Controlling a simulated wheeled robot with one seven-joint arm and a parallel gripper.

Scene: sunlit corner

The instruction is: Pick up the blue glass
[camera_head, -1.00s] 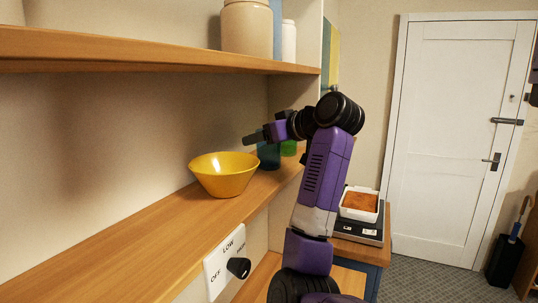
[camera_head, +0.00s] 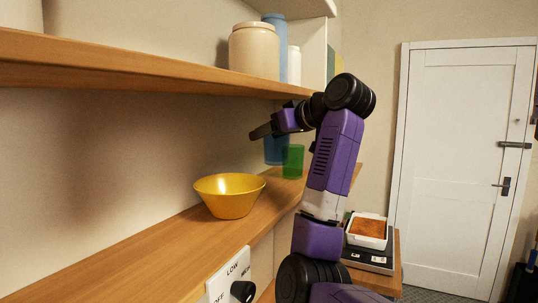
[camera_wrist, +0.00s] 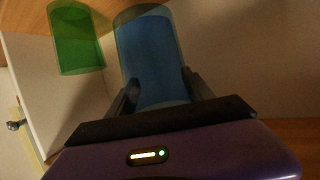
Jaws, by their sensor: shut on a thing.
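The blue glass (camera_head: 276,152) is upright in my gripper (camera_head: 262,131), its base raised above the lower wooden shelf. In the wrist view the glass (camera_wrist: 150,50) stands between the two fingers (camera_wrist: 162,90), which are shut on its sides. The fingers and wrist cover part of its upper end in the head view.
A green glass (camera_head: 293,161) stands on the lower shelf (camera_head: 140,262), close by the blue glass. A yellow bowl (camera_head: 231,202) sits to the left. The upper shelf (camera_head: 150,78) carries a cream jar (camera_head: 254,50) above my gripper. A scale with a dish (camera_head: 367,232) is at right.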

